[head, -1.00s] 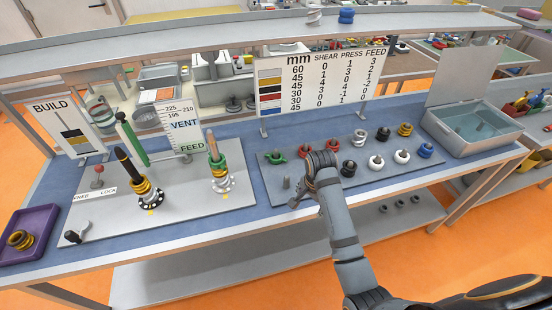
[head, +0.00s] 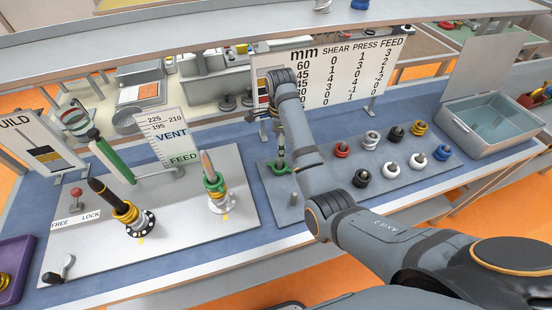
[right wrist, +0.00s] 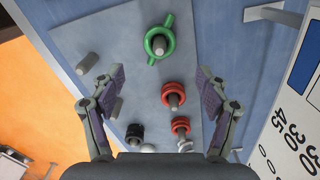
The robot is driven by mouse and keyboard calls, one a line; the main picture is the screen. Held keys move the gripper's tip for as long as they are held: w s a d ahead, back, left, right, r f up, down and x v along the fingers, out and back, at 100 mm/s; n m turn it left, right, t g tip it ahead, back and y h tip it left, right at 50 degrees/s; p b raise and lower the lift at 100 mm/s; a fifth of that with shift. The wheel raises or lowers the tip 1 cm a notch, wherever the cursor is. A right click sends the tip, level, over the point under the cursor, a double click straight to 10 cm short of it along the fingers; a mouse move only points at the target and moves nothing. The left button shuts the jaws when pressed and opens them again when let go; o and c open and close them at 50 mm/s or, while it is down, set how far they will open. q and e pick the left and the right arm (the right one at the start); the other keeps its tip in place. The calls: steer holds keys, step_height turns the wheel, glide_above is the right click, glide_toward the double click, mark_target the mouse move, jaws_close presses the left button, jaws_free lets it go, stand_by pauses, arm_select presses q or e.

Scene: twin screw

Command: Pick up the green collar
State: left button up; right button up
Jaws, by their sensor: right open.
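The green collar (right wrist: 150,48) is a ring with two side lugs, sitting around a grey peg on the grey peg plate. In the head view it shows at the plate's left end (head: 268,165), partly hidden by my right arm. My right gripper (right wrist: 161,72) is open, its two fingers spread wide with nothing between them. It is above the plate, and the collar lies ahead of the fingertips, apart from them, in the right wrist view. My left gripper is not in view.
Red collars (right wrist: 172,88) and a black collar (right wrist: 134,130) sit on pegs close by. A bare peg (right wrist: 87,63) stands beside the green collar. The printed chart board (head: 345,75) rises behind the plate. Another green ring is on the right spindle (head: 213,183).

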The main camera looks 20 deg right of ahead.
mark_target(280, 163)
steer(key=f+b, duration=0.2)
steer(key=f, duration=0.1)
steer(key=f+b, duration=0.2)
steer(key=shift+s, duration=0.4)
steer(key=shift+w+f+p, duration=0.15)
steer(key=shift+f+p, duration=0.55)
steer(key=f, duration=0.3)
steer(key=shift+w+f+p, duration=0.2)
steer(key=shift+f+p, duration=0.05)
steer(key=shift+p, duration=0.1)
steer(key=shift+f, duration=0.15)
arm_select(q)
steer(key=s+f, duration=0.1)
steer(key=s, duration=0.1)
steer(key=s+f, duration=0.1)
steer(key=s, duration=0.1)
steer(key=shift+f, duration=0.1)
arm_select(e)
steer(key=c, duration=1.4)
